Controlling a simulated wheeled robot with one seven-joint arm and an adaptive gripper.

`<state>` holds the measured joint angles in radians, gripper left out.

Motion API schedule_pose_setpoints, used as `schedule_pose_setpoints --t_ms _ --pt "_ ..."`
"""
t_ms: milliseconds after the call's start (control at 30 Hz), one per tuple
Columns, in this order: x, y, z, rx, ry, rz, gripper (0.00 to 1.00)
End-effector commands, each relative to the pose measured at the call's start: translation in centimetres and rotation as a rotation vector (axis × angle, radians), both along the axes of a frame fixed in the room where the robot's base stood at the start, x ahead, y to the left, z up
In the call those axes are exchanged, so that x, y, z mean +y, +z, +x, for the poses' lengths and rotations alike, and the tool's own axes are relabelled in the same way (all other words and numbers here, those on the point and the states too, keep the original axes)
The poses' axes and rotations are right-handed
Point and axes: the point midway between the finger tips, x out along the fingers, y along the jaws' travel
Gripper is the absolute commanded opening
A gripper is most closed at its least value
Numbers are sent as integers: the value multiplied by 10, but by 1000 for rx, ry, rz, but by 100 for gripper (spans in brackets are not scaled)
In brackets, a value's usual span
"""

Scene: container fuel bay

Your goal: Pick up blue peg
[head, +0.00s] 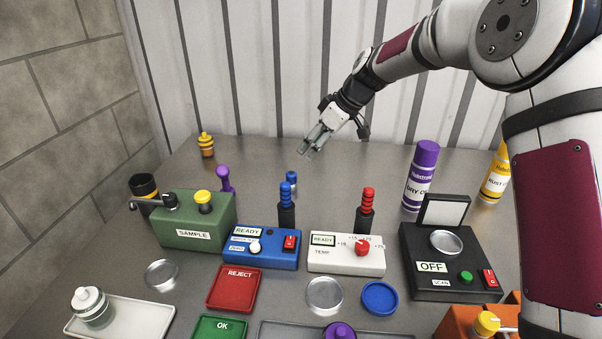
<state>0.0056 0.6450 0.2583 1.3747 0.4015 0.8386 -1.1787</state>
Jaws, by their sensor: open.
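A blue ribbed upright piece (286,192) stands in a black sleeve behind the blue READY box. A second, smaller blue piece (292,177) stands just behind it and is partly hidden by it. I cannot tell for certain which of the two is the blue peg. My gripper (309,150) is open and empty. It is in the air near the back wall, above and slightly right of both blue pieces in the picture, touching neither.
A red ribbed piece (368,197) stands to the right, behind the white READY box (347,262). A purple piece (224,179) and green SAMPLE box (192,220) are left. A purple spray can (421,176) stands right. The back table between is mostly clear.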

Motion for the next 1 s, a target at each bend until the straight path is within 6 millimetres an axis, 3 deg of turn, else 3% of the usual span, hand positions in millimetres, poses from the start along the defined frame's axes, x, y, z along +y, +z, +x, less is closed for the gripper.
schedule_pose_setpoints --t_ms 500,833,1000 --pt "38 -67 21 -2 16 9 49" --pt "51 -89 25 -3 16 8 49" --pt "63 -111 27 -2 15 8 49"
